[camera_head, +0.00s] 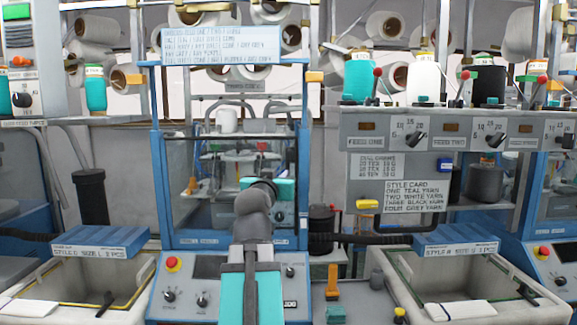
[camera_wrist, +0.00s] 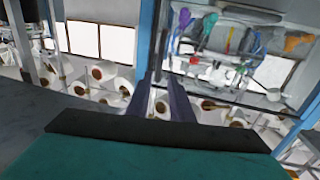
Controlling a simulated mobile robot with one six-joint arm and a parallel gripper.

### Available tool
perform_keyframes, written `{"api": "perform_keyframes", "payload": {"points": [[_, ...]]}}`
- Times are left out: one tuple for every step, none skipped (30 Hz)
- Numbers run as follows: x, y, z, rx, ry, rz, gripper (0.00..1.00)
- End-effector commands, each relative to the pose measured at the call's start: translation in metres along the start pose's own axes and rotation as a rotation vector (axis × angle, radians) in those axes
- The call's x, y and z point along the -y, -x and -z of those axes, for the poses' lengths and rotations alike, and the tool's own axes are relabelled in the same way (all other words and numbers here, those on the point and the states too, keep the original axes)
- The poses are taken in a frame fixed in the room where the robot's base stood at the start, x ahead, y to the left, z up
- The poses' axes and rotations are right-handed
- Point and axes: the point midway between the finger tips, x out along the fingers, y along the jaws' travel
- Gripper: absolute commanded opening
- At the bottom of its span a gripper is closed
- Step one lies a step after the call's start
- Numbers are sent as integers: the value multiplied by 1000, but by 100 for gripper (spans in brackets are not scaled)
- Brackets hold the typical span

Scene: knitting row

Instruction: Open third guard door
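The middle knitting machine has a blue frame and a clear guard door (camera_head: 215,165), with needles and yarn parts visible behind it. I cannot tell for certain that this is the third door, or whether it is fully shut. My arm reaches up in front of it, and my gripper's teal body (camera_head: 284,188) is near the door's right side. The fingers are hidden in the head view. In the wrist view my gripper (camera_wrist: 166,98) shows two dark fingers apart, with a gap between them. They point towards a blue upright (camera_wrist: 145,40); contact is unclear.
A control panel with a red button (camera_head: 173,264) sits below the door. Stone-coloured bins (camera_head: 140,300) stand left and right of it. A grey panel with knobs and a style card (camera_head: 416,196) is at the right. Yarn cones (camera_head: 385,25) hang behind.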

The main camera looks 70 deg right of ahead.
Motion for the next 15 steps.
{"api": "perform_keyframes", "payload": {"points": [[1,0,0,0,0,1,20],[2,0,0,0,1,2,20],[2,-1,0,0,1,2,20],[2,-2,1,0,1,3,20],[2,-4,1,0,1,3,20],[2,-6,1,0,1,3,20],[2,-7,1,0,1,3,20],[2,-9,2,0,1,3,20],[3,-12,2,0,1,3,20],[3,-15,2,1,1,3,20],[3,-18,2,2,1,3,20],[3,-22,1,2,1,3,20],[3,-26,2,2,1,3,20],[3,-29,2,1,1,3,20],[3,-33,2,1,1,4,20]]}}
